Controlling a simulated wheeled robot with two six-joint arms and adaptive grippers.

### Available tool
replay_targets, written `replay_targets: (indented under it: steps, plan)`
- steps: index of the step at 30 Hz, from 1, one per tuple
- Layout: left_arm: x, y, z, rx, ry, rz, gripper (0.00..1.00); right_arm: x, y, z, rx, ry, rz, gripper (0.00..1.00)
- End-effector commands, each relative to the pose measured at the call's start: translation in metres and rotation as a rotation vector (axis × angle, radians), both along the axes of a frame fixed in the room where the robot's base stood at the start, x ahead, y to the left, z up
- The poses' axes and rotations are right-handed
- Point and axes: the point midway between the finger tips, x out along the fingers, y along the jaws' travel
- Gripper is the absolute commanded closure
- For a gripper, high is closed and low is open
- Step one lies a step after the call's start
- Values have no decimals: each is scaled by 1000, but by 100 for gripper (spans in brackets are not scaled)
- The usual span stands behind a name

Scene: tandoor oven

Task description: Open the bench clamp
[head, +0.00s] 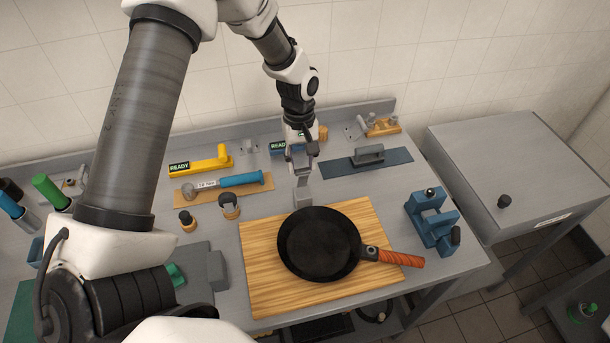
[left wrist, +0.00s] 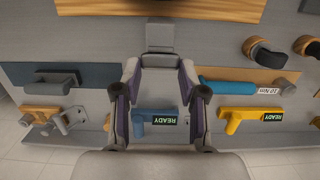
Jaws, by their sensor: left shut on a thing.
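The blue clamp-like body (head: 432,220) with black knobs stands at the right end of the bench; I take it to be the bench clamp. It is not in the left wrist view. My left gripper (head: 301,168) is at the back edge of the wooden board, well to the left of the clamp. It is shut on a grey flat-ended piece (head: 303,192). The gripper (left wrist: 160,75) and the grey piece (left wrist: 160,36) also show in the left wrist view. My right gripper is not in view.
A black pan (head: 318,243) lies on the wooden board (head: 262,285), its orange handle pointing toward the clamp. A grey cabinet (head: 505,155) stands to the right.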

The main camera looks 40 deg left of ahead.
Motion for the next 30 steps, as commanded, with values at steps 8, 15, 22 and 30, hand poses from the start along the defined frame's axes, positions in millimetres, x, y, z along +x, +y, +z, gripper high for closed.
replay_targets:
  steps: [8, 15, 22, 30]
  plan:
    - [3, 3, 1, 1, -3, 0, 33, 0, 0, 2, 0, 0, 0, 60]
    - [3, 3, 6, 0, -3, 0, 33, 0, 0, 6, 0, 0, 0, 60]
    - [4, 4, 26, 0, -3, 0, 33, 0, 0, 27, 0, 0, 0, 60]
    - [6, 6, 42, 0, -3, -1, 33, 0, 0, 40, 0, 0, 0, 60]
